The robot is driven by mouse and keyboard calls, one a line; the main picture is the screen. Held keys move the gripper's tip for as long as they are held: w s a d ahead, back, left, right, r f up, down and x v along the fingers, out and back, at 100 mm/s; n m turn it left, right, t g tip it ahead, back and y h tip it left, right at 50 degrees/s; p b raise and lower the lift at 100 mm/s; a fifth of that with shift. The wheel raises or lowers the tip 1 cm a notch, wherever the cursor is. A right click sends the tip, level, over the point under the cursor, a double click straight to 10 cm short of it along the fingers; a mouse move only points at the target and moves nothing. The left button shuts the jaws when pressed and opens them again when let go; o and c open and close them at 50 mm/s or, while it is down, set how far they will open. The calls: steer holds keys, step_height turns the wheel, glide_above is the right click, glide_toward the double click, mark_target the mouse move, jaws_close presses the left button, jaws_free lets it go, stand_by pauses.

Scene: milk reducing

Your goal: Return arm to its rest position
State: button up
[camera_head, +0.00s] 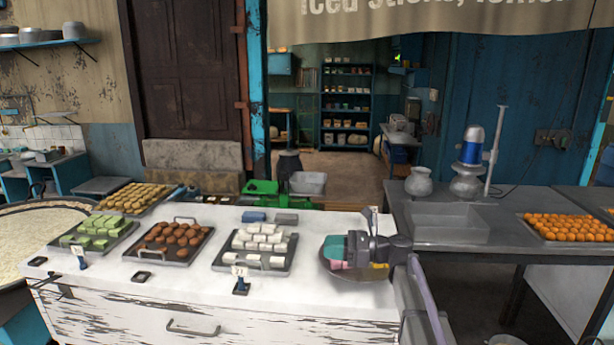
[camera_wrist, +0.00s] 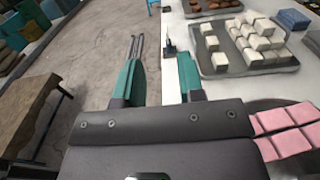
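My gripper (camera_head: 333,246) is at the right end of the white counter (camera_head: 190,292), over a round plate (camera_head: 352,275) with pink and yellow sweets. My arm hides part of the plate. In the wrist view, the two teal fingers of my gripper (camera_wrist: 161,78) stand apart with nothing between them. They show above the counter's edge and the floor. Pink sweets (camera_wrist: 283,132) lie at the right of the wrist view, beside the gripper body.
A tray of white sweets (camera_head: 259,246), also in the wrist view (camera_wrist: 250,45), lies left of my gripper. Further left are trays of brown balls (camera_head: 172,241) and green sweets (camera_head: 98,231). A grey metal table (camera_head: 450,222) stands to the right.

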steer(key=s+d+f+n+h+b, duration=0.3)
steer(key=s+f+n+h, duration=0.3)
steer(key=s+f, duration=0.2)
steer(key=s+d+f+n+g+h+b, duration=0.1)
steer(key=s+d+f+n+h+b, duration=0.2)
steer(key=s+f+n+h, duration=0.3)
steer(key=s+d+f+n+h+b, duration=0.4)
steer(key=s+f+n+h, duration=0.2)
steer(key=s+f, duration=0.6)
steer(key=shift+s+f+n+g, duration=0.15)
steer(key=shift+f+n+g, duration=0.25)
steer(key=shift+f+n, duration=0.2)
